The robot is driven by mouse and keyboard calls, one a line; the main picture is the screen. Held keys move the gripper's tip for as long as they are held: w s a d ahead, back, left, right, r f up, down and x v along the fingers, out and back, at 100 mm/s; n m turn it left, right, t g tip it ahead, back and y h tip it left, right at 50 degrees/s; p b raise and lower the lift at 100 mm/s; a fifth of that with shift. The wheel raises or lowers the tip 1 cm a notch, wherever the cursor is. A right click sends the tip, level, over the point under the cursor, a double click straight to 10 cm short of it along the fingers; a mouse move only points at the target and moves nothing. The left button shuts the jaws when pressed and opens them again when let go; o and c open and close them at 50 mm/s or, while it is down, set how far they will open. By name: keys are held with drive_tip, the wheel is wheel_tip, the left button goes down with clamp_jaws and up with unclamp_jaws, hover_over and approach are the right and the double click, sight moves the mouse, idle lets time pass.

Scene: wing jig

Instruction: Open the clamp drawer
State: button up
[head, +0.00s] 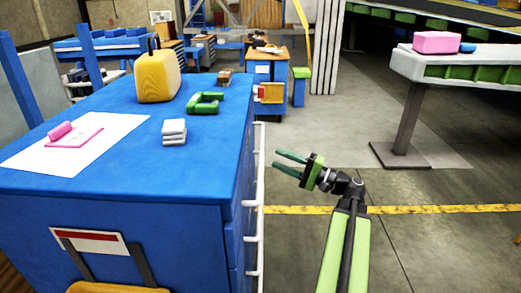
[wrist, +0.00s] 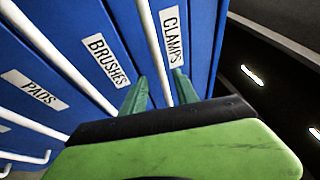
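The blue cabinet (head: 110,225) has its drawer fronts on its right side, edge-on in the head view. In the wrist view, the clamp drawer, labelled CLAMPS (wrist: 173,42), appears shut and has a white bar handle (wrist: 153,42) beside its label. My gripper (head: 276,159) is just right of the cabinet's drawer side, its fingers pointing towards it. In the wrist view, my gripper (wrist: 160,88) is open, with one green finger on each side of the clamp drawer's handle in the picture. I cannot tell whether the fingers touch it or how far they reach past it.
Drawers labelled BRUSHES (wrist: 109,61) and PADS (wrist: 35,88) have similar white handles. On the cabinet top are a yellow case (head: 158,78), green clamp-shaped piece (head: 205,103), white blocks (head: 174,132) and paper sheet (head: 95,160). Floor right of my arm is clear up to a support post (head: 405,120).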

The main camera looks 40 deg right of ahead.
sight(261, 150)
drive_tip(key=p+x, duration=0.1)
drive_tip(key=x, duration=0.6)
drive_tip(key=shift+w+a, duration=0.2)
drive_tip(key=shift+w, duration=0.15)
drive_tip(key=shift+c, duration=0.5)
clamp_jaws()
idle(0.3)
